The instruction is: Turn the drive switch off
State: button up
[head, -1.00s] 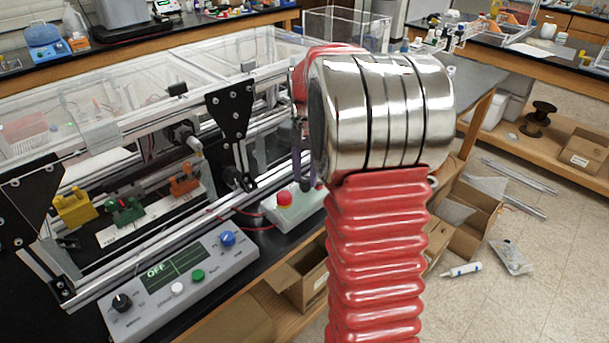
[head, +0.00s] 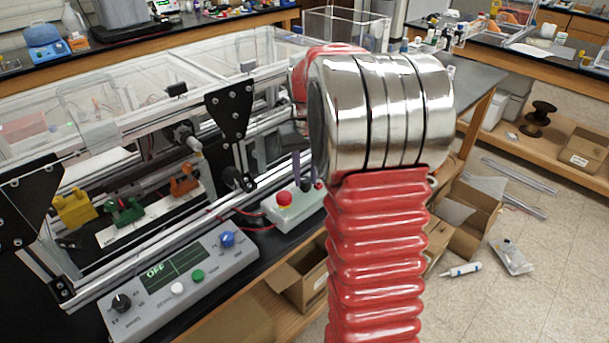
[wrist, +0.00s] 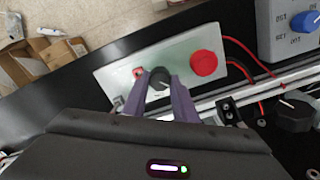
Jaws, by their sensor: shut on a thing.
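The drive switch looks to be the black knob (wrist: 158,76) on a small pale box (wrist: 118,84) in the wrist view. My gripper (wrist: 158,82) has its two purple fingers on either side of the knob and is shut on it. A red round button (wrist: 204,63) sits to the right of the knob. A small red spot (wrist: 138,72) shows beside the left fingertip. In the head view the box (head: 290,216) stands on the black bench, and my fingers (head: 303,170) come down on it. My arm partly hides the box there. The knob's pointer direction cannot be told.
The metal extrusion frame (head: 250,140) stands behind. Red cables run beside the box. Open cardboard boxes (head: 300,280) stand below the bench edge.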

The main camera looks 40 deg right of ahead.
aim_at(305, 179)
dwell(0.3)
jog(key=o, duration=1)
jog(key=shift+o, duration=0.2)
jog(key=shift+r, duration=0.1)
notch_tip(305, 179, up, 14)
jog(key=shift+f, duration=0.2)
jog(key=shift+w, duration=0.1)
